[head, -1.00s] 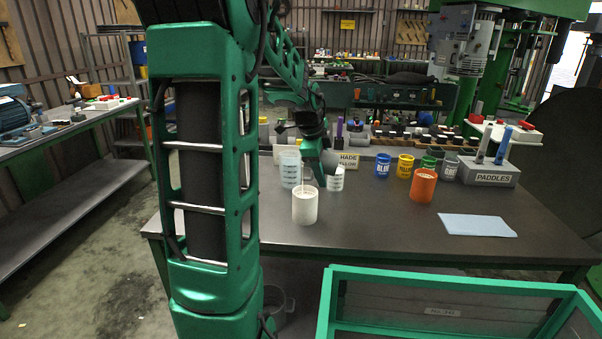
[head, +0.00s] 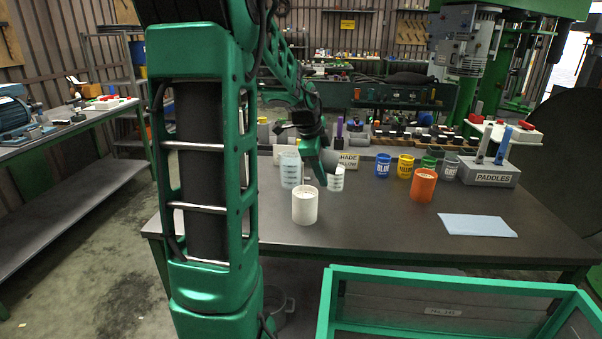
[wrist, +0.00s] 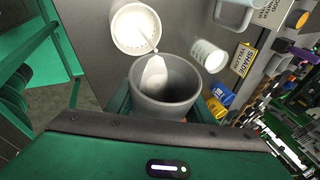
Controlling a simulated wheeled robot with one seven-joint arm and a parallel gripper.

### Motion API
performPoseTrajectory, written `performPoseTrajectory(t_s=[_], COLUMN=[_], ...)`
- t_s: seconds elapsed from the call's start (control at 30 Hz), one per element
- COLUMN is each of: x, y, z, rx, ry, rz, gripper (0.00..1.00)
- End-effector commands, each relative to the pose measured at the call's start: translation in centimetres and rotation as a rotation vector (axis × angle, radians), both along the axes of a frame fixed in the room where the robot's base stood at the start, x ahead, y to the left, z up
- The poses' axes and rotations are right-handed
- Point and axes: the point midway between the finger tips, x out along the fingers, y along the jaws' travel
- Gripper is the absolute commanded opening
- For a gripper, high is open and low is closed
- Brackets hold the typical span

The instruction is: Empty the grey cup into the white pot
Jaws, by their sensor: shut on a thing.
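The white pot (head: 305,207) stands upright on the dark workbench. It also shows at the top of the wrist view (wrist: 136,28), with pale contents inside. My gripper (head: 318,172) is above and just behind the pot. In the wrist view its jaws are shut on the grey cup (wrist: 166,102). The cup is tilted with its mouth toward the pot. A white patch of contents lies inside the cup on the pot side. A thin pale streak runs between the cup's lip and the pot. In the head view the cup is mostly hidden by my gripper.
Graduated beakers (head: 290,170) and (head: 336,179) stand close behind the pot. Blue (head: 383,166) and yellow (head: 405,167) cups, an orange pot (head: 423,186) and a paddles block (head: 488,170) are to the right. A light blue sheet (head: 477,225) lies on the bench. The front middle is clear.

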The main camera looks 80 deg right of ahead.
Motion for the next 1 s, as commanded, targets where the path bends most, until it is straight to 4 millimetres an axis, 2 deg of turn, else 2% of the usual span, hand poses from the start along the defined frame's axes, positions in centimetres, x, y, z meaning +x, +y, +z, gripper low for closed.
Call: performPoseTrajectory(t_s=[1.0], x=[-0.06], y=[-0.02], z=[-0.81], rx=[0.001], ry=[0.061], rz=[-0.002], gripper=[0.12])
